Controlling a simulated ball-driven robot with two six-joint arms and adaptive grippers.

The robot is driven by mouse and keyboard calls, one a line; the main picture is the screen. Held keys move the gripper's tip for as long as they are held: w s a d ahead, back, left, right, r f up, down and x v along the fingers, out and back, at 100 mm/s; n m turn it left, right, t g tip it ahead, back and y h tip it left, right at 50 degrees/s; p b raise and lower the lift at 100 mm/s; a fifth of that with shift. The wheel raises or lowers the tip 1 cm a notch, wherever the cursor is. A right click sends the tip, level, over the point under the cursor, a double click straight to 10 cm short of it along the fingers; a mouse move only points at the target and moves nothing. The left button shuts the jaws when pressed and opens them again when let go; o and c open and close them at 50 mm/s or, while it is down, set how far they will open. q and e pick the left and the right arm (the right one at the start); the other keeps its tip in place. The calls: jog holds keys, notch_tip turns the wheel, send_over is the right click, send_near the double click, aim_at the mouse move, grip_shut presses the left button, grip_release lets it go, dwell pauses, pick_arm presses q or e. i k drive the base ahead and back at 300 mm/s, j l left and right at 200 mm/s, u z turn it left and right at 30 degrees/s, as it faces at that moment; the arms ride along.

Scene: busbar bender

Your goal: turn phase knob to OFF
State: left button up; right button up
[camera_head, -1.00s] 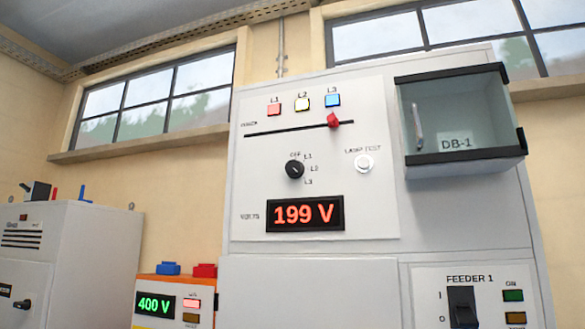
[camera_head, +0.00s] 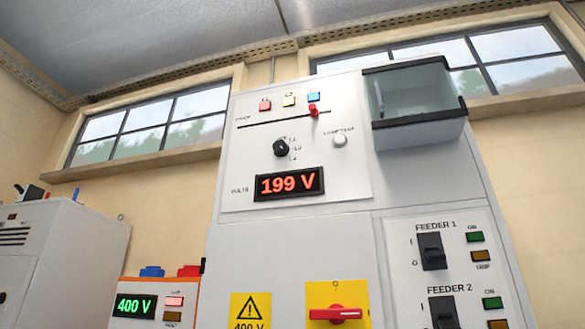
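The phase knob (camera_head: 281,148) is a small round black knob on the white upper panel (camera_head: 350,180) of the tall grey cabinet. Labels L1, L2 and L3 stand to its right. Its pointer is too small to read clearly, so I cannot tell its setting. The volts display (camera_head: 289,185) below it reads 199 V in red. Red, yellow and blue lamps labelled L1, L2 and L3 sit above it. Neither of my grippers shows in the head view.
A red slider handle (camera_head: 314,111) sits on a slot above the knob, and a lamp test button (camera_head: 340,140) to its right. A clear-fronted box (camera_head: 417,100) juts out at upper right. Lower down are a red rotary handle (camera_head: 336,314) and feeder switches (camera_head: 432,251).

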aim_at(280, 149)
jog(key=i+j+z, duration=0.15)
jog(key=j+z, duration=0.25)
jog(key=i+j+z, duration=0.1)
jog(key=j+z, duration=0.3)
